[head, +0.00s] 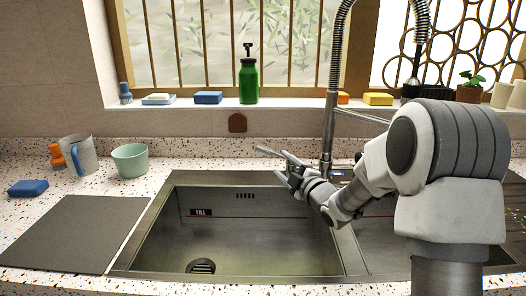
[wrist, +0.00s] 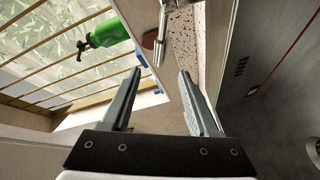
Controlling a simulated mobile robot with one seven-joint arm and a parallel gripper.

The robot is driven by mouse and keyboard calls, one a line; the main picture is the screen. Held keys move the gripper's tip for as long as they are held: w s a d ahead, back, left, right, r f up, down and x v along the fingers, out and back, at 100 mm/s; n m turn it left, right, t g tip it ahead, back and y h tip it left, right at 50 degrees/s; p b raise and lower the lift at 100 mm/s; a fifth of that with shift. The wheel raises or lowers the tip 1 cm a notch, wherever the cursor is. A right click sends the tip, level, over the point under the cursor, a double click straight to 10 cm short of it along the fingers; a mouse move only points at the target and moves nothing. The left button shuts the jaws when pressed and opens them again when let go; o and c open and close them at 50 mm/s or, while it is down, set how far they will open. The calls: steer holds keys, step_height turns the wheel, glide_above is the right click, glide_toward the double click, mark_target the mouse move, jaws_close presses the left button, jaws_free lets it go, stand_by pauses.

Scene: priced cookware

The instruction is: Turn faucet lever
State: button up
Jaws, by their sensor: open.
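The faucet (head: 328,110) is a tall silver column with a coiled spring hose, standing behind the sink. My gripper (head: 270,150) is open and empty, with its fingers pointing left over the back edge of the sink, in front of and left of the faucet base. In the wrist view, my gripper (wrist: 160,74) shows two spread fingers. A shiny metal part of the faucet (wrist: 160,40) shows just beyond the fingertips, apart from them. I cannot tell whether that part is the lever. In the head view the lever cannot be made out.
The steel sink (head: 160,235) lies below my gripper. A green bottle (head: 248,82), sponges (head: 208,97) and a plant (head: 470,85) stand on the windowsill. A mug (head: 80,155) and a green bowl (head: 130,160) stand on the left counter, beside a dark board (head: 75,235).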

mark_target(266, 151)
steer(key=x, duration=1.2)
steer(key=shift+w+a, duration=0.15)
jaws_close()
stand_by(1.1)
